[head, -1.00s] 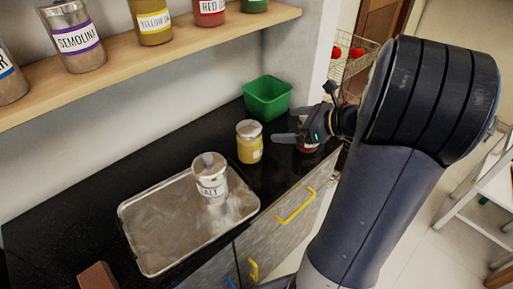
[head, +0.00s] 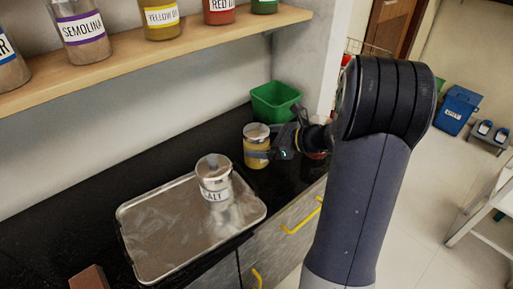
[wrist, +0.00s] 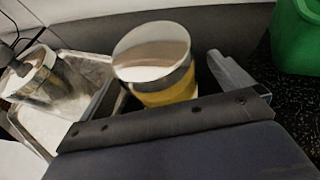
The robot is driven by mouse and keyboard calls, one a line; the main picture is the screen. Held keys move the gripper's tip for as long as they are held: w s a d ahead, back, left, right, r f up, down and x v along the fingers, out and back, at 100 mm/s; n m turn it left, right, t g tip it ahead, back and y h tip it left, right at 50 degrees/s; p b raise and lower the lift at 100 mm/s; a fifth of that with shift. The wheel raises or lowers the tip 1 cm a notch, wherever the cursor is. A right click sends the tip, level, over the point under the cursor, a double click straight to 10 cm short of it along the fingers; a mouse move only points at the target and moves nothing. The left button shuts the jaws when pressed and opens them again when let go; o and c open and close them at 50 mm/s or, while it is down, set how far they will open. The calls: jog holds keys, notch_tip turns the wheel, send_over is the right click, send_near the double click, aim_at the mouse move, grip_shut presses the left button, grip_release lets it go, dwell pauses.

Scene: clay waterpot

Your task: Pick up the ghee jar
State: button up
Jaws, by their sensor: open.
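The ghee jar (head: 257,134), yellow with a silver lid, stands upright on the black counter right of the tray. It also shows in the wrist view (wrist: 152,52), its lid in full and part of its yellow side below. My gripper (head: 280,140) is open and reaches in from the right at the jar; one finger crosses the jar's side in the head view. In the wrist view the jar sits between the two spread fingers of my gripper (wrist: 168,86). Whether a finger touches it I cannot tell. The jar's lower part is partly hidden.
A metal tray (head: 165,236) holds a salt container (head: 214,180) left of the jar. A green bin (head: 275,100) stands behind it. A red item (head: 318,154) is partly hidden behind my gripper. A shelf (head: 150,62) with several jars hangs above.

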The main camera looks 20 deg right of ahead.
jog(key=shift+x, duration=1.2)
jog(key=c, duration=1.5)
jog(key=shift+r, duration=0.15)
jog(key=shift+c, duration=0.5)
